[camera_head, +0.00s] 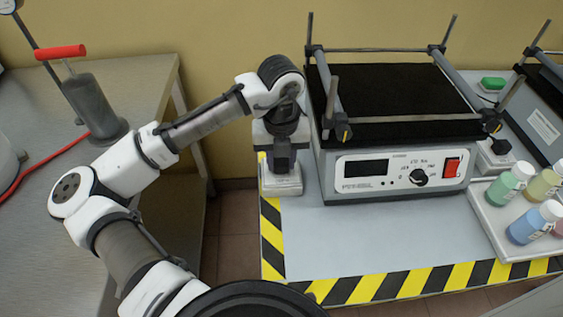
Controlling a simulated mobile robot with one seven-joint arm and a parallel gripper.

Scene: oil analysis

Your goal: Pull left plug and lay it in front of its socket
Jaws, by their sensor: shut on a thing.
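My gripper (283,158) points down at the left end of the striped table, just left of the shaker device. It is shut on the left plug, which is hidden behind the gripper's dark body. A pale socket block (283,185) shows directly below the fingers. I cannot tell whether the plug is in the socket or just above it. Another socket (493,160) with a black plug (501,146) stands right of the device.
The shaker (402,172), with posts and a red switch, stands close beside my gripper. A tray (492,222) of capped bottles is at the right. The tabletop in front of the shaker (380,240) is clear. A gap separates this table from the metal bench (140,85).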

